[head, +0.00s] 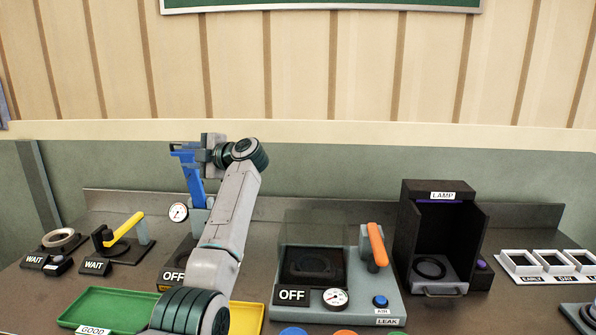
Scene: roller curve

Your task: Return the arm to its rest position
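My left arm (229,211) rises from the lower edge, bends at a dark joint and ends up high, left of its elbow. My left gripper (186,148) points left, level with the top of a blue upright tool (188,172) on the bench. The fingers are small and overlap the blue tool in the picture, so I cannot tell whether they are open, shut or touching it. I see nothing clearly held. My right arm and gripper are not in the head view.
A gauge (178,212) stands beside the blue tool. Also on the bench are a yellow-handled fixture (122,228), a green tray (108,312), a yellow tray (246,318), a leak tester (377,289) with an orange handle, a black lamp box (439,218) and white frames (551,262).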

